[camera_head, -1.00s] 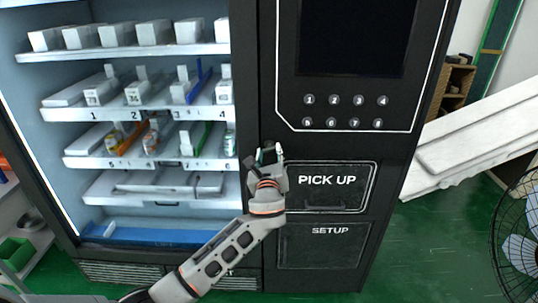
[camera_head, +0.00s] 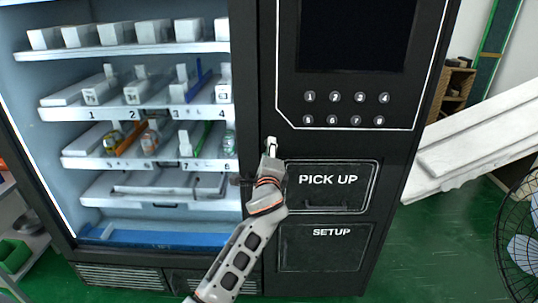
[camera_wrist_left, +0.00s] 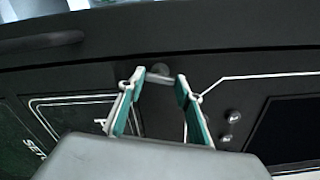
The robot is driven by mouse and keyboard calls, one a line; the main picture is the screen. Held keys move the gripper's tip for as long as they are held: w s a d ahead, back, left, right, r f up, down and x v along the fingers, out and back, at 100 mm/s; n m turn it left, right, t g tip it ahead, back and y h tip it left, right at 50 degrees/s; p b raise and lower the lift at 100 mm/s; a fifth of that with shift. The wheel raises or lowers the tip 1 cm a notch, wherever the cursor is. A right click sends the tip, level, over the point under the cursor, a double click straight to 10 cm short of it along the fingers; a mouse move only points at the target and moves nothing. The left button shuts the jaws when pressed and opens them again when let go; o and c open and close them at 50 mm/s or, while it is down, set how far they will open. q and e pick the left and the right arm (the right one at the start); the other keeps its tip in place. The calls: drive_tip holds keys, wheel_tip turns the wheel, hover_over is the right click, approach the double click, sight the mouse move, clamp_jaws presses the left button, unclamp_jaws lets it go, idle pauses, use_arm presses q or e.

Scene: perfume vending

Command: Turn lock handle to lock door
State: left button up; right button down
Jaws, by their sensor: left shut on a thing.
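My left gripper (camera_head: 271,144) is at the black front panel (camera_head: 330,148) of the vending machine, above and left of the PICK UP flap (camera_head: 325,203). In the left wrist view its two green-and-white fingers (camera_wrist_left: 160,80) are shut on a small grey metal lock handle (camera_wrist_left: 160,69), with one fingertip at each side of it. The handle stands out from the panel. In the head view the gripper mostly hides the handle. My right gripper is in neither view.
Shelves (camera_head: 140,113) with boxes and small bottles fill the left part of the machine. Numbered buttons (camera_head: 335,97) sit above the flap and a SETUP panel (camera_head: 325,252) sits below. A white slanted panel (camera_head: 470,150) and a black fan (camera_head: 520,240) stand at the right.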

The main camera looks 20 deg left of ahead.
use_arm(q)
drive_tip(key=shift+f+n+b, duration=0.1)
drive_tip(key=shift+n+b, duration=0.35)
drive_tip(key=shift+n, duration=1.05)
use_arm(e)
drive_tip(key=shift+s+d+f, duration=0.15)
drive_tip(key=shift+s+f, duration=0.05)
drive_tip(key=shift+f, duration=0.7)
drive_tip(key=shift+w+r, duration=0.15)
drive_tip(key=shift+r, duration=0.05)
use_arm(q)
drive_tip(key=o, duration=1.1)
